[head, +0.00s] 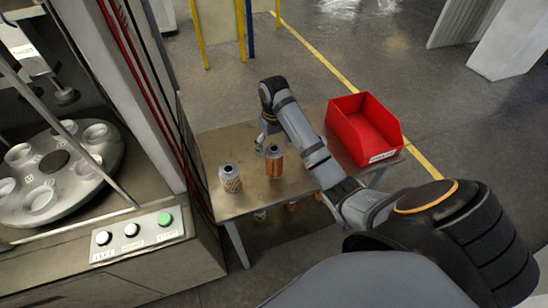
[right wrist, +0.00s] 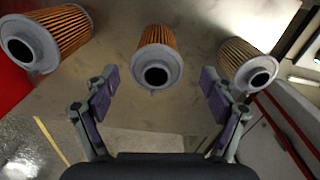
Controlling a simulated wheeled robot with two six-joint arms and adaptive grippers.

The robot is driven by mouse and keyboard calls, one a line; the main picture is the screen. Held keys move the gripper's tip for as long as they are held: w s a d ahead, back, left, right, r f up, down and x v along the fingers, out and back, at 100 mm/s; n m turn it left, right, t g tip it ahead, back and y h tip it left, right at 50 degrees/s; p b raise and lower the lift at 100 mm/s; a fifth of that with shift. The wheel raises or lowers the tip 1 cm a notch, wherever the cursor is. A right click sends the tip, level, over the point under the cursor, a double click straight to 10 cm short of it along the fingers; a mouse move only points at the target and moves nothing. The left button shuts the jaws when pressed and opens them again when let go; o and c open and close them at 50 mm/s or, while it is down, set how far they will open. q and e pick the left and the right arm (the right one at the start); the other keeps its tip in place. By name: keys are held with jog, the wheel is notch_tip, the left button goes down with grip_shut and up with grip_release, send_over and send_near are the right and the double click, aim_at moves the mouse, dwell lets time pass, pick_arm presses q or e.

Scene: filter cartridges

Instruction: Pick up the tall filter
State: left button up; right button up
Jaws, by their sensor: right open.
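Three pleated orange filters with grey end caps show in the right wrist view: one at left (right wrist: 50,38), one in the middle (right wrist: 157,58) and one at right (right wrist: 248,64). I cannot tell for sure which is the tall filter. The head view shows two of them upright on the table, one at left (head: 231,179) and one nearer the arm (head: 274,163); my right arm probably hides the third. My right gripper (right wrist: 160,95) is open and empty, its fingers apart on either side of the middle filter's near end, not closed on it. My left gripper is out of view.
A red bin (head: 362,137) stands on the right end of the metal table (head: 213,148). A machine with a round carousel (head: 90,185) and a button panel (head: 137,235) borders the table at left.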

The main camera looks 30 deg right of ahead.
aim_at(273, 148)
jog(key=f, duration=0.1)
jog(key=f+b, duration=0.1)
jog(key=f, duration=0.1)
jog(key=shift+w+d+f+b, duration=0.1)
jog(key=shift+w+f+b, duration=0.2)
jog(key=shift+w, duration=0.1)
notch_tip(273, 148, down, 5)
jog(key=b, duration=0.4)
jog(key=shift+s+d+r, duration=0.1)
jog(key=shift+d+r, duration=0.05)
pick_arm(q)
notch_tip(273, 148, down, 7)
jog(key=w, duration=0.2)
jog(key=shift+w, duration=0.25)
pick_arm(e)
jog(key=c, duration=1)
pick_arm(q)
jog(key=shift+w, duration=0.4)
pick_arm(e)
jog(key=c, duration=0.3)
jog(key=shift+r, duration=0.1)
